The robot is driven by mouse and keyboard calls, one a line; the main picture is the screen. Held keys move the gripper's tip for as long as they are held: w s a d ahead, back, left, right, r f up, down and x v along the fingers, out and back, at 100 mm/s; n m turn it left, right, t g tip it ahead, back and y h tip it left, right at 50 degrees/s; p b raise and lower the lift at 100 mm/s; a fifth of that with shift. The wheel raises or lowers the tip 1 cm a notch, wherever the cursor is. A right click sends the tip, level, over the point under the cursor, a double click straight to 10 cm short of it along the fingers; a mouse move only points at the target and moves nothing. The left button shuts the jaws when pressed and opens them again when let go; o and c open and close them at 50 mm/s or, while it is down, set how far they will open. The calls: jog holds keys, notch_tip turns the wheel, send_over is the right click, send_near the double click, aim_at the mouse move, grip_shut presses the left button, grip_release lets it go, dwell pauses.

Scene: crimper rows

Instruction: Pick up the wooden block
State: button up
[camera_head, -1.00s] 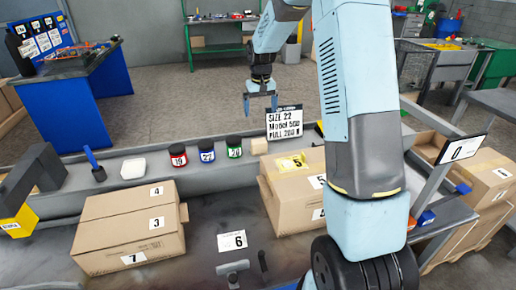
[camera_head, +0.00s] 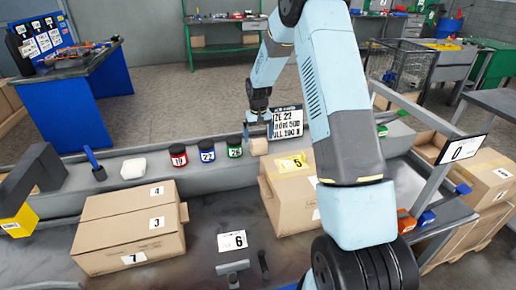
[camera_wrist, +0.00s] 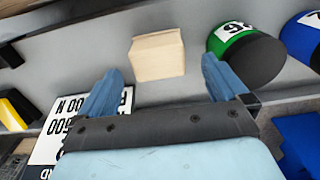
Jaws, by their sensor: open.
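The wooden block (camera_head: 258,146) is a small pale cube on the grey ledge, just right of the green-labelled jar. In the wrist view the block (camera_wrist: 157,56) lies ahead of the fingertips, between their lines and nearer the left finger. My gripper (camera_head: 257,131) is just above and behind the block in the head view. In the wrist view my gripper (camera_wrist: 160,75) has its two blue fingers wide apart with nothing between them. I cannot tell the exact height of the fingers over the block.
A cardboard box (camera_head: 290,190) sits in front. A white item (camera_head: 133,168) lies further left.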

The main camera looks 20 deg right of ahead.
aim_at(259, 141)
jog(key=shift+d+f, duration=0.1)
jog(key=shift+f, duration=2.75)
jog(key=c, duration=1.1)
jog(key=shift+r, duration=0.5)
notch_tip(259, 141, up, 3)
jog(key=shift+f, duration=0.2)
jog(key=s+r, duration=0.3)
jog(key=s, duration=0.1)
jog(key=s+r, duration=0.3)
jog(key=s, duration=0.1)
jog(key=s+d+r, duration=0.1)
jog(key=s+r, duration=0.1)
jog(key=s, duration=0.2)
jog(key=shift+r, duration=0.4)
jog(key=shift+s+d+r, duration=0.1)
jog(key=shift+s+r, duration=0.1)
jog(key=shift+s, duration=0.3)
jog(key=shift+s+r, duration=0.15)
jog(key=shift+s, duration=0.35)
